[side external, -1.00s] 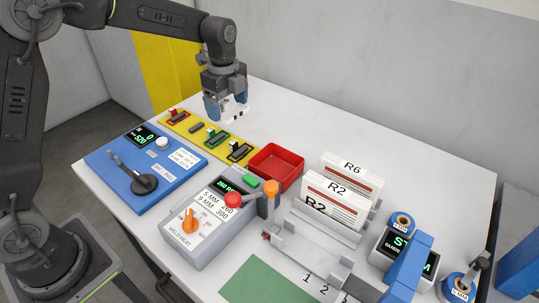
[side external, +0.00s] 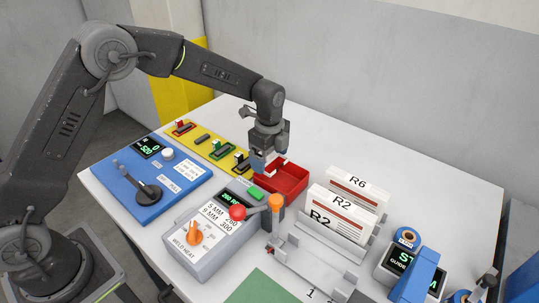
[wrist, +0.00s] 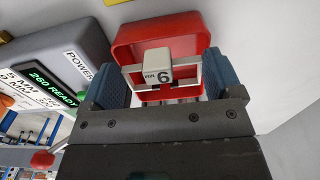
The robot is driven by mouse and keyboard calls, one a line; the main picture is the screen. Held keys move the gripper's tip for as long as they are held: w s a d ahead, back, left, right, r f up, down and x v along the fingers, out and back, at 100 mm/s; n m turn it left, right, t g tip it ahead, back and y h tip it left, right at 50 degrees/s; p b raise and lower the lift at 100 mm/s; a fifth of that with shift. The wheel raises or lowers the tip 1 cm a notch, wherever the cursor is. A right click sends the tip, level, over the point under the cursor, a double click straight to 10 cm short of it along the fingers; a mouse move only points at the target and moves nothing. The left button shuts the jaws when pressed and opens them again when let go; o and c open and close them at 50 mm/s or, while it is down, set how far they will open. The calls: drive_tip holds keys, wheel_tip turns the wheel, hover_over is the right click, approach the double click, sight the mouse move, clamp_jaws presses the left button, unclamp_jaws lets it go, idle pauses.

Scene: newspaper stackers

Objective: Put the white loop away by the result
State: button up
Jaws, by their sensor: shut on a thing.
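My gripper (side external: 270,163) is shut on a pale white loop-like piece with a small block marked 6. In the wrist view the white loop (wrist: 189,75) spans between the two blue fingers of my gripper (wrist: 167,80). The red tray (side external: 291,194) lies just below my gripper in the side view. Its rim (wrist: 160,27) shows behind the piece in the wrist view. The piece appears to be above the tray, and contact cannot be told. The blue panel (side external: 125,188) at left has a lit display (side external: 146,147) with small green digits, hard to read.
A yellow board (side external: 228,160) with red, green and black holders stands left of the tray. The grey weld-heat box (side external: 205,262), with an orange knob and a red-ended lever, is in front. White newspaper bundles marked R2 (side external: 341,217) and R6 (side external: 357,187) stand right. The back table is clear.

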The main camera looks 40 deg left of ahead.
drive_tip(key=shift+f, duration=0.55)
drive_tip(key=o, duration=0.8)
wheel_tip(320, 180, up, 14)
drive_tip(key=shift+f, duration=0.25)
